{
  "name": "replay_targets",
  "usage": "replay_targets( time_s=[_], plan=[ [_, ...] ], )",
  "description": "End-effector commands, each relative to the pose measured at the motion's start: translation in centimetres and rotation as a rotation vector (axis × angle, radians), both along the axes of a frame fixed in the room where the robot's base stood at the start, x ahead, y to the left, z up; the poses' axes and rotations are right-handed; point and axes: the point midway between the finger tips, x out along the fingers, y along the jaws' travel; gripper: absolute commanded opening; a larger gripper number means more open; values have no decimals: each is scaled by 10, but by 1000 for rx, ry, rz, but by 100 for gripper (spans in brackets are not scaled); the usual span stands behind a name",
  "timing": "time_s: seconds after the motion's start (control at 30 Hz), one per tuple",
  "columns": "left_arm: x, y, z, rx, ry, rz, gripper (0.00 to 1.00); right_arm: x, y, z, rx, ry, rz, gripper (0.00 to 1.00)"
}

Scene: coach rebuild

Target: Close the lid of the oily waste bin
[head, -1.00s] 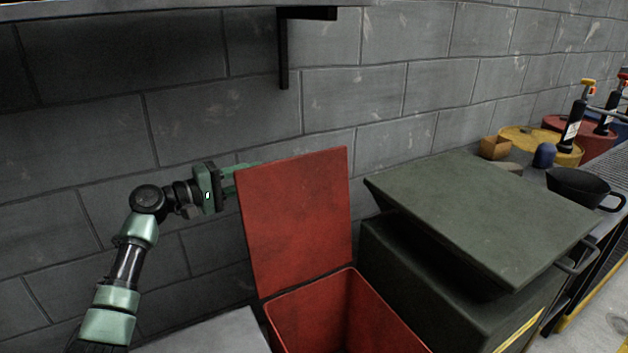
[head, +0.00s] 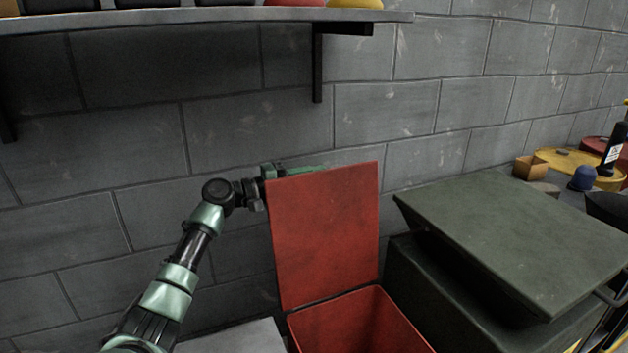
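The red oily waste bin (head: 350,325) stands open at the bottom middle of the head view. Its red lid (head: 325,232) stands nearly upright along the bin's back edge, in front of the wall. My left gripper (head: 300,169) is behind the lid's top edge. Most of it is hidden by the lid, and only a green strip shows above the edge. I cannot tell whether its fingers are apart or whether it touches the lid. My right gripper is not in view.
A dark green lidded bin (head: 520,235) stands close to the right of the red bin. A pale surface (head: 235,338) lies to the left. A shelf (head: 200,16) on black brackets hangs above on the block wall. A bench with small items is at the far right.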

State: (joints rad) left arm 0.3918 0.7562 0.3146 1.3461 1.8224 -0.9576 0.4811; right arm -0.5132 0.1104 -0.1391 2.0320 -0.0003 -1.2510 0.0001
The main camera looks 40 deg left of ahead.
Motion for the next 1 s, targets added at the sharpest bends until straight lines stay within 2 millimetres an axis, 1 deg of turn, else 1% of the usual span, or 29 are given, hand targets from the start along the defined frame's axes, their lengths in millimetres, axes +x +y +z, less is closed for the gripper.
replay_targets(
  time_s=[0.03, 0.07, 0.1, 0.17, 0.2, 1.0],
  plan=[
    [0, 0, 0, 0, 0, 0, 33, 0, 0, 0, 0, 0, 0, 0],
    [0, 0, 0, 0, 0, 0, 30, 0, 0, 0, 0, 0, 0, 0],
    [0, 0, 0, 0, 0, 0, 19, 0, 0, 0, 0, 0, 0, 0],
    [0, 0, 0, 0, 0, 0, 2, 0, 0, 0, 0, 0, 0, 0],
    [0, 0, -1, 0, 0, 0, 0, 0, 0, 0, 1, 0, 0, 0],
    [0, -1, -3, 0, 5, -2, 0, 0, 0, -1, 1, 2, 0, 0]
  ],
)
